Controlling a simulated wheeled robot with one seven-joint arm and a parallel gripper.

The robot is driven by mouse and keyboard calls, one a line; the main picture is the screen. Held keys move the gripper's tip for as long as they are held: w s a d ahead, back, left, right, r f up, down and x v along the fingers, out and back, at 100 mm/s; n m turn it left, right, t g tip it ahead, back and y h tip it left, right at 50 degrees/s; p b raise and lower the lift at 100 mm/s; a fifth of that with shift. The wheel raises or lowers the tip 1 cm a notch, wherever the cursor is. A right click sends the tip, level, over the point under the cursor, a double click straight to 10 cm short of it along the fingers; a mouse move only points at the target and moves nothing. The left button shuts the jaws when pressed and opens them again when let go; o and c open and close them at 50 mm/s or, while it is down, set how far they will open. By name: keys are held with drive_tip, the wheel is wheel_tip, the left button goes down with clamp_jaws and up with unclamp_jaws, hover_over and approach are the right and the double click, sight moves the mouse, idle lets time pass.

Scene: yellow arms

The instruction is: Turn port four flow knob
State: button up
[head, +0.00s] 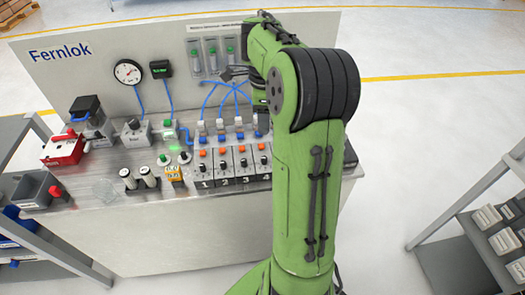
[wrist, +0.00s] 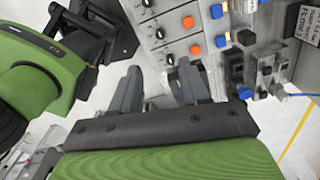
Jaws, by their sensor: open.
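The row of numbered flow units stands at the bench front in the head view. Port four's block (head: 263,164), marked 4, is the rightmost, beside my arm. Its dark flow knob (head: 262,160) sits below an orange button. In the wrist view my gripper (wrist: 158,68) is open and empty, its two grey fingers apart and pointing toward the knob panel. A dark knob (wrist: 170,59) shows just beyond the fingertips; I cannot read which port it belongs to. The fingers hide part of the panel's near end. My arm hides the gripper's fingertips in the head view.
Blue tubes (head: 238,93) rise behind the ports. A gauge (head: 128,72) and back panel stand behind. A red box (head: 63,149) and grey bin (head: 35,190) are at bench left.

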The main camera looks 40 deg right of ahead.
sight(265, 158)
wheel_tip(265, 158, down, 15)
drive_tip(key=b, duration=0.3)
drive_tip(key=shift+d+r+b, duration=0.1)
drive_tip(key=shift+r+b, duration=0.1)
drive_tip(key=shift+b, duration=0.1)
clamp_jaws()
